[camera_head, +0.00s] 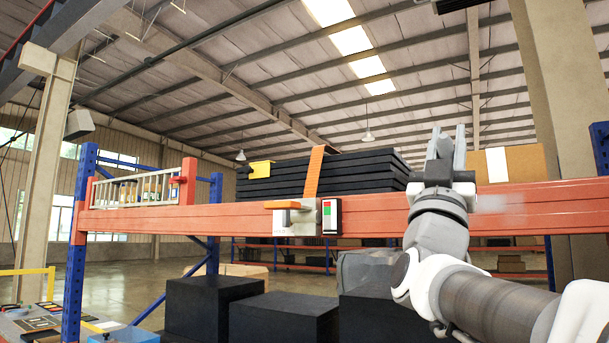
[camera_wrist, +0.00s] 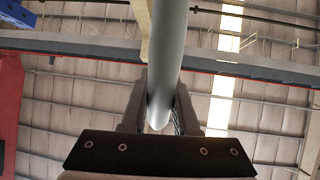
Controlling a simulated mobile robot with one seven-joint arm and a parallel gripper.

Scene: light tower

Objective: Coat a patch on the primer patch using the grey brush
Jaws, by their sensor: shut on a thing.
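My gripper (camera_head: 447,150) points upward in front of the orange beam at the right in the head view. In the wrist view my gripper (camera_wrist: 160,108) is shut on a long grey rod, the grey brush (camera_wrist: 170,45), which runs up out of the picture. Its bristle end cannot be made out. The orange beam (camera_head: 560,205) carries a faint pale smudge (camera_head: 492,203) just right of my gripper. This may be the primer patch, but I cannot tell for certain. My wrist hides part of the beam.
A grey box with an orange lever (camera_head: 295,215) and a red-green panel (camera_head: 331,216) sits on the beam, left of my arm. Black slabs (camera_head: 350,172) are stacked behind it, with an orange strap (camera_head: 314,172). Black blocks (camera_head: 285,318) stand below. A white rack (camera_head: 135,188) is at left.

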